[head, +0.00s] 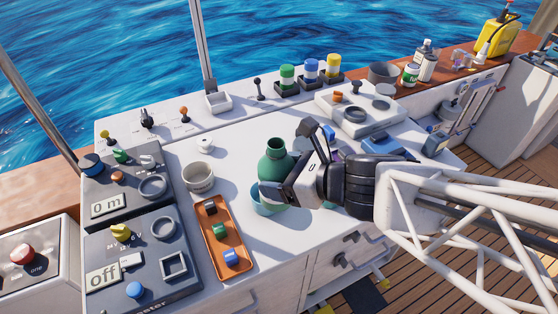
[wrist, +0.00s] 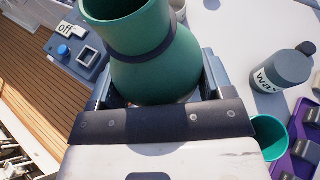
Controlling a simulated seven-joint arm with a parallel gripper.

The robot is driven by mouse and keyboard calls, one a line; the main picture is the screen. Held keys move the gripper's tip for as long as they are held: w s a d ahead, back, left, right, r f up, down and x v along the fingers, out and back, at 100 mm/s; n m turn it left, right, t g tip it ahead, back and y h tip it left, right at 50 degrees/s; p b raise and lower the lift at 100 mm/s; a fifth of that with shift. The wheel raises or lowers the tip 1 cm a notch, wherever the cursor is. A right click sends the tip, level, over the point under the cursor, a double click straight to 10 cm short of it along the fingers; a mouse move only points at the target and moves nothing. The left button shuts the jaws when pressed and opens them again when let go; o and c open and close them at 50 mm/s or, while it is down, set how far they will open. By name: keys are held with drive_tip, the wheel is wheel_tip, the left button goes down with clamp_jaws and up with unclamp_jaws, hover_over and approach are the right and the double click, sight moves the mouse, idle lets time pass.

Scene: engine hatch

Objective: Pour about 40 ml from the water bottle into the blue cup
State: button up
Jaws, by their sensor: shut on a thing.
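My gripper (head: 282,188) is shut on a green bottle (head: 276,163), which I take to be the water bottle. The bottle stands roughly upright, neck up, with a dark band at its neck. It also fills the top middle of the wrist view (wrist: 155,60), between the fingers. A blue-green rounded shape (head: 264,201) shows just below the fingers in the head view, partly hidden; I cannot tell whether it is a cup or the bottle's base. A teal cup (wrist: 270,136) stands right of my gripper in the wrist view, partly cut off by my gripper's body.
A grey cup (head: 198,177) and an orange tray (head: 219,262) with switches are left of the bottle. A grey wax container (wrist: 284,72) and a purple tray (wrist: 301,150) are near the teal cup. Control panels (head: 135,210) stand at left.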

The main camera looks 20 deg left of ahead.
drive_tip(key=s+a+f, duration=0.2)
drive_tip(key=a+f, duration=0.2)
drive_tip(key=f, duration=0.1)
idle(0.8)
drive_tip(key=shift+s+a+f, duration=0.1)
drive_tip(key=shift+a, duration=0.05)
